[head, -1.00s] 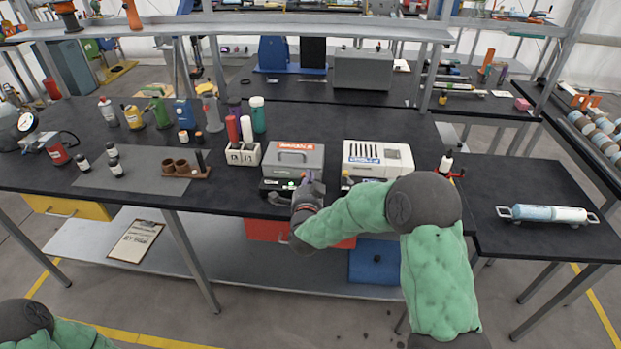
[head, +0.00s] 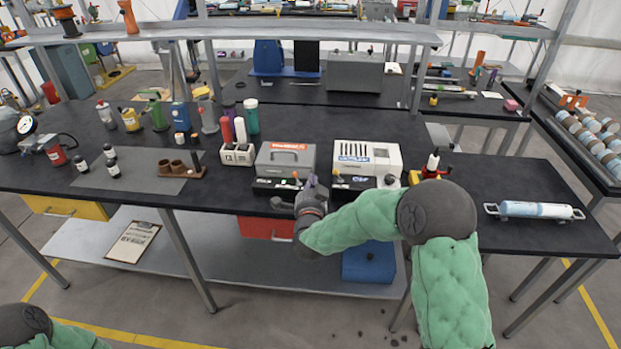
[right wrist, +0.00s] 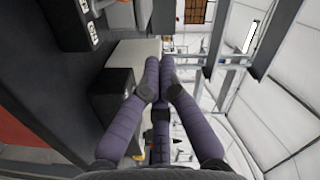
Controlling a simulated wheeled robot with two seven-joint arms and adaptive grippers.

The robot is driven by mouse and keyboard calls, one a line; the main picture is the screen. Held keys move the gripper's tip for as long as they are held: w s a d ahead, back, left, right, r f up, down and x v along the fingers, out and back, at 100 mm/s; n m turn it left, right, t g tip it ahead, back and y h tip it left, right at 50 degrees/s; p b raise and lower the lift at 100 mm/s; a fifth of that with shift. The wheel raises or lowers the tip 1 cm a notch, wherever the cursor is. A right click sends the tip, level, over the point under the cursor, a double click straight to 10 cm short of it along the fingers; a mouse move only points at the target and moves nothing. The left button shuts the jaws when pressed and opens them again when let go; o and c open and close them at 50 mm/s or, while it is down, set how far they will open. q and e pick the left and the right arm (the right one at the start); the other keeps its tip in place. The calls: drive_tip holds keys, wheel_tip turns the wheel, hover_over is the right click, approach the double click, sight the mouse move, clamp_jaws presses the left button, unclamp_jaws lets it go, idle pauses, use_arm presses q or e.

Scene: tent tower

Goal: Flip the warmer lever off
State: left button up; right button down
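A grey box with a handle and orange label (head: 286,157) and a white slotted box with a blue label (head: 367,158) stand side by side on the black bench. Each has a dark front panel. An orange-tipped lever (head: 296,175) shows on the grey box's panel, and another orange tip (head: 336,173) on the white box's panel. I cannot read which box is the warmer. My right gripper (head: 312,181) is at the bench's front edge, before the gap between the boxes. In the right wrist view its purple fingers (right wrist: 160,62) meet at the tips, empty. My left gripper is out of view.
A white block rack with bottles (head: 238,154) stands left of the grey box. A red-and-white bottle (head: 432,165) stands right of the white box. An orange drawer (head: 265,228) and a blue box (head: 368,262) are below the bench top. A shelf (head: 240,30) spans behind.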

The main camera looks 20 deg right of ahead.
drive_tip(key=p+v, duration=0.1)
drive_tip(key=v, duration=0.5)
drive_tip(key=shift+s+a, duration=0.2)
drive_tip(key=shift+s, duration=0.05)
drive_tip(key=shift+f, duration=0.1)
